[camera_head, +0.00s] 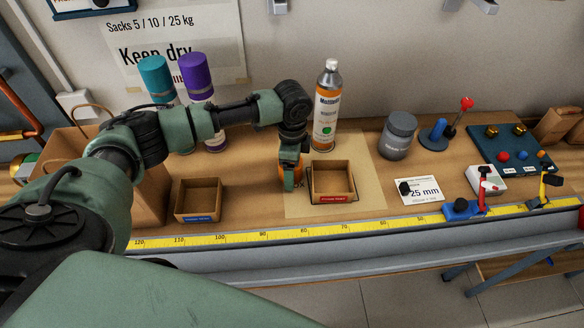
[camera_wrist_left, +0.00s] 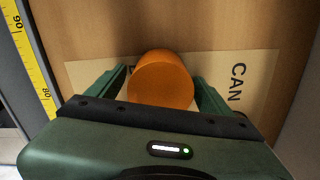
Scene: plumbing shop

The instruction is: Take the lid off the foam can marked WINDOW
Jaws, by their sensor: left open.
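An orange round-topped object (camera_wrist_left: 161,80), seen from above in the left wrist view, sits between the two fingers of my left gripper (camera_wrist_left: 160,88). The fingers are open, one on either side of it; I cannot tell whether they touch it. In the head view the same orange object (camera_head: 284,170) is mostly hidden behind my left gripper (camera_head: 290,180). A teal-capped can (camera_head: 156,76) and a purple-capped can (camera_head: 197,75) stand at the back left, partly behind my left arm. No WINDOW marking is readable on any can. My right gripper is not in view.
An open box (camera_head: 331,197) stands just right of my left gripper, another box (camera_head: 198,217) to the left. A bottle (camera_head: 327,105) and a grey jar (camera_head: 398,135) stand behind. A yellow tape (camera_head: 350,228) runs along the front edge. The mat (camera_head: 370,185) has free room.

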